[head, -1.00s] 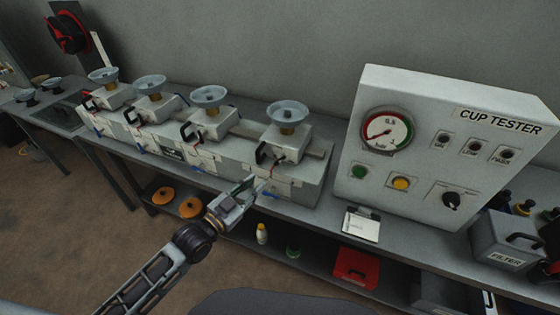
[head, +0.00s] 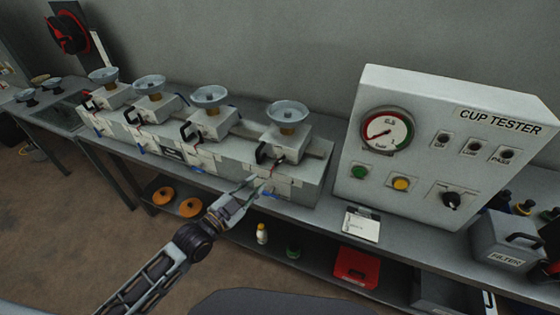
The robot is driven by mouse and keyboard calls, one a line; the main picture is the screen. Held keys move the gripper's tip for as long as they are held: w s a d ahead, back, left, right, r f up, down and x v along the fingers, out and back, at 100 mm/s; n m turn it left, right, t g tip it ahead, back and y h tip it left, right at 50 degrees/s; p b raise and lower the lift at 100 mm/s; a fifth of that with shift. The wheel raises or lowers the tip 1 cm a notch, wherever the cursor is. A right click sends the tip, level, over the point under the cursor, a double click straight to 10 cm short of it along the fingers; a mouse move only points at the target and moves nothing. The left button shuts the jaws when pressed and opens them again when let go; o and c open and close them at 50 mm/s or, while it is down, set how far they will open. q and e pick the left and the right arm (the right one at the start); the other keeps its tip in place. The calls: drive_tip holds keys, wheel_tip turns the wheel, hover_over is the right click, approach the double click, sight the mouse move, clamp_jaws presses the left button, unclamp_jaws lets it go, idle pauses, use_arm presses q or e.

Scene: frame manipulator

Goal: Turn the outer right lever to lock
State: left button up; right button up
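The tester bench (head: 225,160) carries a row of stations, each with a round metal cup on top and a black handle. The outer right station (head: 284,147) has a black handle (head: 264,153) and a small blue-tipped lever (head: 270,195) low on its front. My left gripper (head: 257,184) is in front of this station, just left of the blue lever. Its fingers point at the station front, with a narrow gap between them, and nothing shows in the gap. Whether a fingertip touches the lever or front cannot be told. My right gripper is not in view.
A white cup tester box (head: 440,150) with a gauge stands to the right. A white card (head: 361,225) lies on the table before it. A grey filter box (head: 506,241) is at the far right. The lower shelf holds bottles, orange discs and a red case (head: 356,267).

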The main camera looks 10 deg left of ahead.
use_arm(q)
approach(278, 162)
drive_tip(key=shift+x, duration=1.15)
drive_tip(key=shift+p+x, duration=0.6)
drive_tip(key=shift+x, duration=2.45)
drive_tip(key=shift+p+x, duration=0.35)
drive_tip(key=shift+x, duration=0.9)
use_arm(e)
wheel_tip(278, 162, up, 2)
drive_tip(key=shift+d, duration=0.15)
use_arm(q)
drive_tip(key=shift+d, duration=0.1)
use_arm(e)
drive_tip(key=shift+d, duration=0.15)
use_arm(q)
clamp_jaws()
